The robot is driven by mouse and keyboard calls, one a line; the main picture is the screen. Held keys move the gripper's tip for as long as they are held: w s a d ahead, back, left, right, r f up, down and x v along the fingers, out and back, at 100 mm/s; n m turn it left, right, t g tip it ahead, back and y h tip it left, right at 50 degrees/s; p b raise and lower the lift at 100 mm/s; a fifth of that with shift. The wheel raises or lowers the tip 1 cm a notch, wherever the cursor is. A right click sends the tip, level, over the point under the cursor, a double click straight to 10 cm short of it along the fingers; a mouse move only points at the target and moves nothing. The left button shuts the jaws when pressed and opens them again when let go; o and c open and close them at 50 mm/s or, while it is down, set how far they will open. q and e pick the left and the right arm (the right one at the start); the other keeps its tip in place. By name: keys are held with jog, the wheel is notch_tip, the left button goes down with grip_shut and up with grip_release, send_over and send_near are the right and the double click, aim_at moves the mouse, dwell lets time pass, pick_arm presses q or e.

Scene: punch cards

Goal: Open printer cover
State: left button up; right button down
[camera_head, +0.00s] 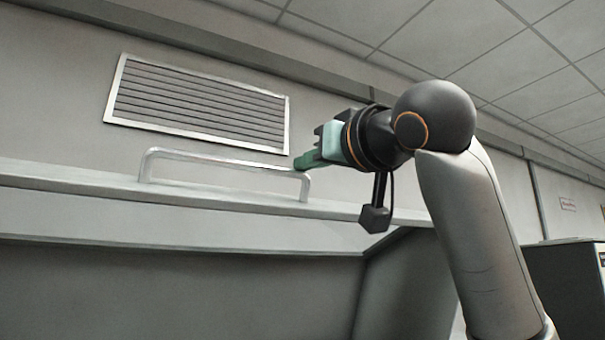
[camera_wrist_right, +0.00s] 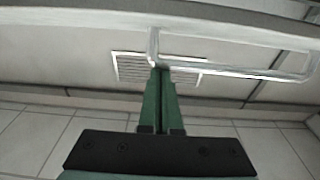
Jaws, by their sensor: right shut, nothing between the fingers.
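The printer cover (camera_head: 120,215) is a long pale grey panel crossing the head view, with a metal bar handle (camera_head: 225,161) standing on it. Below its edge lies a dark grey recess. My right gripper (camera_head: 303,161) is at the right end of the handle, its green fingers shut with nothing between them. In the right wrist view the shut fingertips (camera_wrist_right: 160,70) are close to one corner of the handle (camera_wrist_right: 235,72); I cannot tell whether they touch it. My left gripper is out of view.
A slatted vent (camera_head: 195,105) is on the wall behind the handle. A dark side panel (camera_head: 405,285) stands below the cover at the right. A dark cabinet (camera_head: 565,285) stands at the far right. The space above the handle is free.

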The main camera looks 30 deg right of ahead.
aim_at(331, 209)
jog(key=shift+t, duration=0.9)
jog(key=s+f+b, duration=0.1)
jog(key=f+b, duration=0.1)
jog(key=b, duration=0.1)
jog(key=s+f+b, duration=0.2)
jog(key=f+b, duration=0.1)
jog(key=s+f+b, duration=0.2)
jog(key=b, duration=0.1)
jog(key=shift+s+f, duration=0.1)
jog(key=shift+f, duration=0.3)
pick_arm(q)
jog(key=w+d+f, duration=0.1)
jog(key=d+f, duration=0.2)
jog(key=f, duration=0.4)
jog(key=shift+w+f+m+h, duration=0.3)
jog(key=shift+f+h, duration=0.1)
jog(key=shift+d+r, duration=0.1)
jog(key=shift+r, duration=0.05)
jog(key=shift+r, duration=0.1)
pick_arm(e)
jog(key=shift+r, duration=0.15)
